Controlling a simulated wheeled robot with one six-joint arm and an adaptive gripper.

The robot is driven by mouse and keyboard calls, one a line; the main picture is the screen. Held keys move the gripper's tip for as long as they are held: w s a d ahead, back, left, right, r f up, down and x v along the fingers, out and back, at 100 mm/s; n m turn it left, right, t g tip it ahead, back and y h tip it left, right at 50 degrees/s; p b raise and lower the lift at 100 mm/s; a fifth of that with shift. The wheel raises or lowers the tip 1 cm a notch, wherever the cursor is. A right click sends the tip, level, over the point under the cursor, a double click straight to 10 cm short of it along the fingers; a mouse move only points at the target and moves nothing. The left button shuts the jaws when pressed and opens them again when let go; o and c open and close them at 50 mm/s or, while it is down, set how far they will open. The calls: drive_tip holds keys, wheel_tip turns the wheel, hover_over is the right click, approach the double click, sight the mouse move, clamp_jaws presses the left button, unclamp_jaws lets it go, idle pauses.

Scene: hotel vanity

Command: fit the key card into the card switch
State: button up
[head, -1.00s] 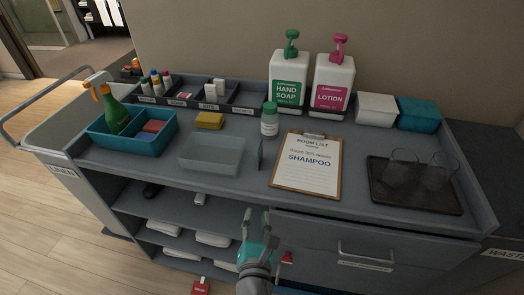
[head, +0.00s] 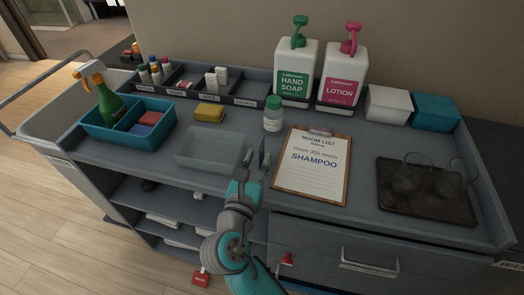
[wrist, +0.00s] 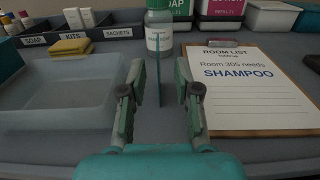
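A thin dark teal plate stands upright on the cart top, seen almost edge-on in the wrist view (wrist: 158,75); it may be the key card, but no markings are readable. My gripper (head: 254,170) is over the front edge of the cart top, between the clear tray and the clipboard. In the wrist view my gripper (wrist: 160,88) is open, one finger on each side of the plate, with gaps on both sides. The plate is partly hidden by the fingers in the head view. I cannot make out a card switch in either view.
A clear tray (head: 211,150) lies left of my gripper and a clipboard (head: 312,168) right. A white bottle with a green cap (head: 272,118) stands behind the plate. A dark tray with glasses (head: 427,205) is further right. Soap and lotion pumps stand at the back.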

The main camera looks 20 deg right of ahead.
sight(262, 146)
drive_tip(key=shift+x, duration=2.75)
drive_tip(key=shift+a, duration=0.1)
clamp_jaws()
